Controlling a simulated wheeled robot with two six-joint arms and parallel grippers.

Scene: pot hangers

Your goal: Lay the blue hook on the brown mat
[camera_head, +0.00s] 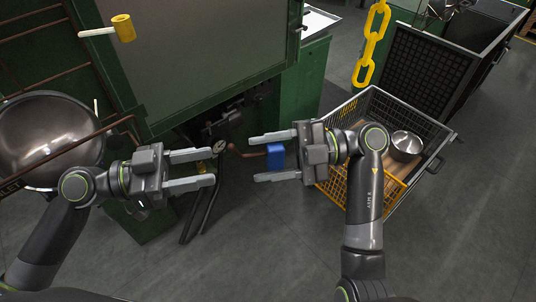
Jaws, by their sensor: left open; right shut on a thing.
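The blue hook (276,157) shows as a blue block, with a thin copper-brown curved rod reaching left from it. My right gripper (257,157) is shut on it, one finger on each side of the block, and holds it in front of the green machine. My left gripper (213,167) is open and empty, to the left of the hook and facing it. A brown sheet (373,143) lies on the floor of the wire crate at right. I cannot tell whether it is the brown mat; my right arm and the crate's mesh hide part of it.
The wire crate (433,143) holds a steel bowl (405,144) and has an orange mesh front. A yellow chain (371,45) hangs behind it. A large steel pan (50,135) and a yellow mallet (123,28) are at left. The floor below the grippers is clear.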

